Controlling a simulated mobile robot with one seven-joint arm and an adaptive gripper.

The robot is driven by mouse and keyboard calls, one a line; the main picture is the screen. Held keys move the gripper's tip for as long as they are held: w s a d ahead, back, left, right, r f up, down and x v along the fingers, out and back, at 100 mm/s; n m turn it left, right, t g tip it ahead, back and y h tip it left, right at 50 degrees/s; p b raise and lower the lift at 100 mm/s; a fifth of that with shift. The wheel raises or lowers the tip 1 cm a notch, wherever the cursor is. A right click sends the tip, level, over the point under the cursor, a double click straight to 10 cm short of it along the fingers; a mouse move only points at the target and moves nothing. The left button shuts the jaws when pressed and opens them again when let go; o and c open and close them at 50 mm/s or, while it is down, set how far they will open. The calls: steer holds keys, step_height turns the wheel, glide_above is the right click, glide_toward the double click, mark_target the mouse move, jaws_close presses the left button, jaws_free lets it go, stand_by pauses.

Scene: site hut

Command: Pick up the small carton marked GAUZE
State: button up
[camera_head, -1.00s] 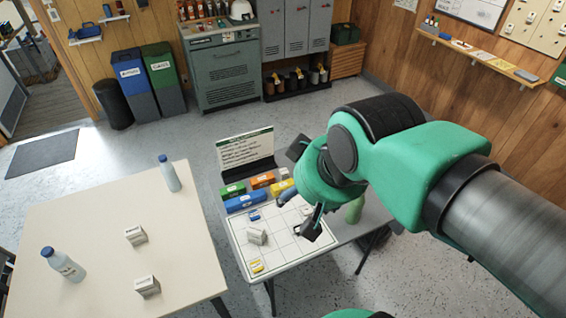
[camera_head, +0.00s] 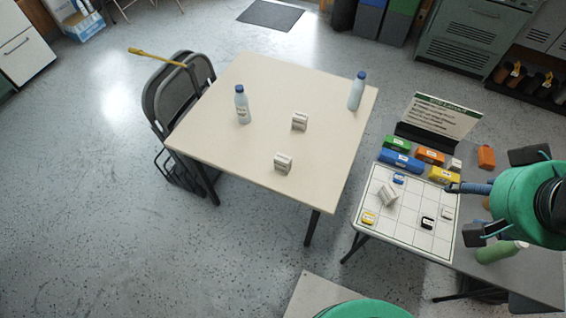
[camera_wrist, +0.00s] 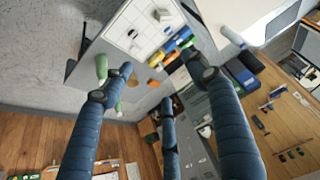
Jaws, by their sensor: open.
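Three small white cartons show in the head view. One carton (camera_head: 300,121) and another carton (camera_head: 283,163) stand on the beige table (camera_head: 235,85). A third carton (camera_head: 387,195) lies askew on the white grid board (camera_head: 385,225). Their print is too small for me to tell which says GAUZE. My gripper (camera_head: 474,198) is open over the right side of the grid-board table, apart from all three cartons. In the wrist view my gripper (camera_wrist: 163,88) has its blue fingers spread with nothing between them.
Two blue-capped bottles (camera_head: 242,105) (camera_head: 357,91) stand on the beige table. Coloured boxes, including a blue one (camera_head: 400,161), line the grid board's back edge before an upright sign (camera_head: 440,117). A green bottle (camera_head: 500,252) lies right of the board. Folding chairs (camera_head: 178,95) stand left.

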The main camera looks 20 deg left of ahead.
steer(key=shift+c, duration=1.1)
steer(key=shift+w, duration=0.1)
